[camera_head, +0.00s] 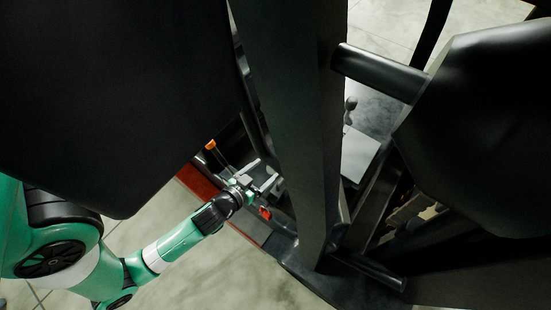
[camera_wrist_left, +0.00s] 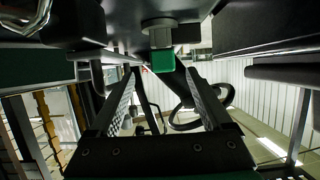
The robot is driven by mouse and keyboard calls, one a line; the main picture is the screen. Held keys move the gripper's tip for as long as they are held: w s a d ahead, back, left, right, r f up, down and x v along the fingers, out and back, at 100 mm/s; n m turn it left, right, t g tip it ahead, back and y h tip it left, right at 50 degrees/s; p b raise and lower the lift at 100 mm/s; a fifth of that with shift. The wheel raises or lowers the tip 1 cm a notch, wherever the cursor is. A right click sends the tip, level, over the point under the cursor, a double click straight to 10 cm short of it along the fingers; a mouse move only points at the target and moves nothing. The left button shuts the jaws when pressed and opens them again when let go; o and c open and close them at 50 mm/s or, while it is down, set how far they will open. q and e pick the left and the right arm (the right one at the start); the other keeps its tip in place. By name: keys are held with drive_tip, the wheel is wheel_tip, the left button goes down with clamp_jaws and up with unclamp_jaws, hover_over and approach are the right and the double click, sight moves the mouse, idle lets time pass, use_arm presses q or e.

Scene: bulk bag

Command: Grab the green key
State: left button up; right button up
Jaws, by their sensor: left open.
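The green key (camera_wrist_left: 162,60) shows in the left wrist view, with a green block-like end below a grey metal fitting on a dark panel. My left gripper (camera_head: 267,173) is open, at the front of a dark machine in the head view. In the left wrist view, its two fingers (camera_wrist_left: 160,78) stand on either side of the line to the key. The key appears just beyond or between the fingertips; I cannot tell which. Nothing is held. The key cannot be made out in the head view. My right gripper is not in view.
A large dark upright post (camera_head: 295,110) stands just right of my left gripper. An orange-tipped lever (camera_head: 210,145) and a red part (camera_head: 265,213) are close by. In the left wrist view, a dark steering wheel (camera_wrist_left: 185,118) shows beyond the fingers. Open floor (camera_head: 190,285) lies at the bottom.

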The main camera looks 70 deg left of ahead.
sight(274, 163)
use_arm(q)
drive_tip(key=x, duration=0.4)
drive_tip(key=shift+r, duration=0.1)
drive_tip(key=x, duration=0.5)
drive_tip(key=shift+w+a+r, duration=0.1)
drive_tip(key=shift+a+r, duration=0.05)
drive_tip(key=shift+a, duration=0.1)
clamp_jaws()
